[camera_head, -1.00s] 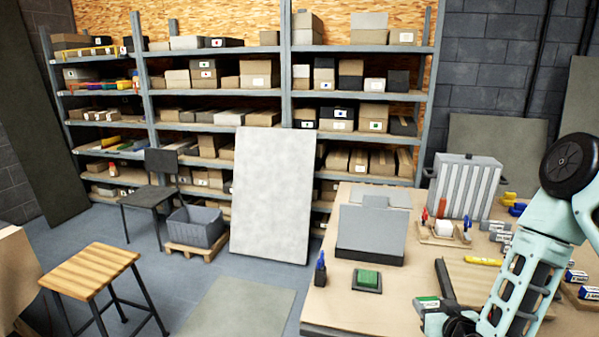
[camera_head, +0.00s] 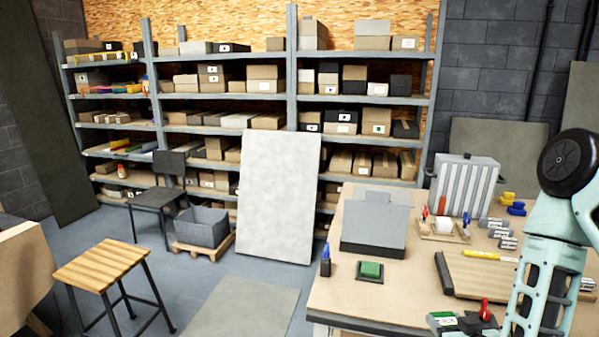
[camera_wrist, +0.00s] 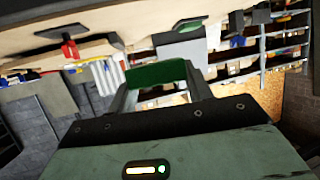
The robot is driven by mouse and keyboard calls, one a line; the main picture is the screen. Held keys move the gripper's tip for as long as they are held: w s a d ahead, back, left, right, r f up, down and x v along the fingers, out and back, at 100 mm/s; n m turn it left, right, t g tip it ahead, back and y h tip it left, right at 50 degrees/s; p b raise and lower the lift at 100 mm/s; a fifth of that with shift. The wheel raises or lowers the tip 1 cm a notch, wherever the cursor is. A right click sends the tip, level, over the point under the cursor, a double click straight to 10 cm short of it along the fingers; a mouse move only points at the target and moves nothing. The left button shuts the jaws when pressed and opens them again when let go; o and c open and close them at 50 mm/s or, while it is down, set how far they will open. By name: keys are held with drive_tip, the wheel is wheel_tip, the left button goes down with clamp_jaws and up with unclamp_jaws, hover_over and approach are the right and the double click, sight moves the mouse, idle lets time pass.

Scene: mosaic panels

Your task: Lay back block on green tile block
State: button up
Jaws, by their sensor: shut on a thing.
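A green block (camera_wrist: 157,74) sits between the two fingers of my gripper (camera_wrist: 158,78) in the wrist view. The fingers are shut on it, and it is clear of the table. A green tile block (camera_head: 370,269) lies in a dark square holder (camera_head: 369,279) near the front left of the workbench. It also shows in the wrist view (camera_wrist: 188,25), which is upside down.
A dark-edged board (camera_head: 480,275) and a red-handled tool (camera_head: 485,310) lie right. Bare bench surrounds the tile.

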wheel_tip(320, 180, down, 12)
drive_tip(key=b, duration=1)
drive_tip(key=shift+r+b, duration=0.2)
drive_tip(key=shift+b, duration=0.1)
drive_tip(key=shift+w, duration=0.1)
